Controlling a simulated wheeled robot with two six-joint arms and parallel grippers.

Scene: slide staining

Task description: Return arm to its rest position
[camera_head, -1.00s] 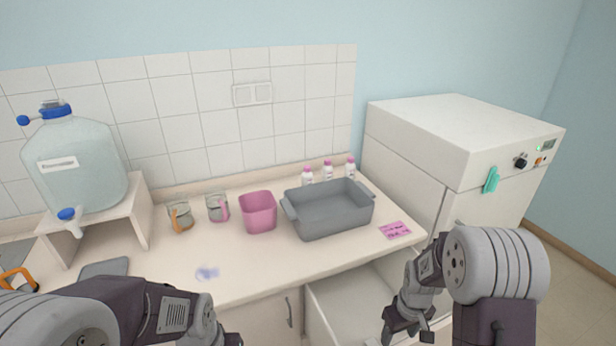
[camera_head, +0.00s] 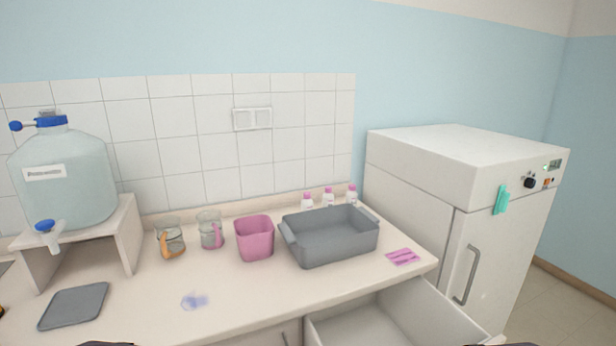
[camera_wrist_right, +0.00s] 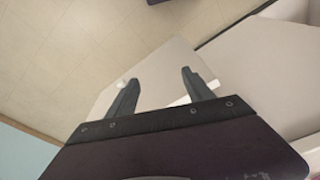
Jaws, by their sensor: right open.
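My right gripper (camera_wrist_right: 158,88) shows in the right wrist view with its two fingers spread apart and nothing between them. Behind its fingers are a pale panel and the tiled floor (camera_wrist_right: 75,60). Neither gripper shows in the head view now. Only small dark bits of my own body reach the bottom edge there. My left gripper is out of view.
An open drawer (camera_head: 365,328) juts out below the counter (camera_head: 270,293). On the counter stand a grey tub (camera_head: 330,245), a pink container (camera_head: 254,240), two glass jars and several pink-capped bottles. A white cabinet (camera_head: 505,240) stands at the right.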

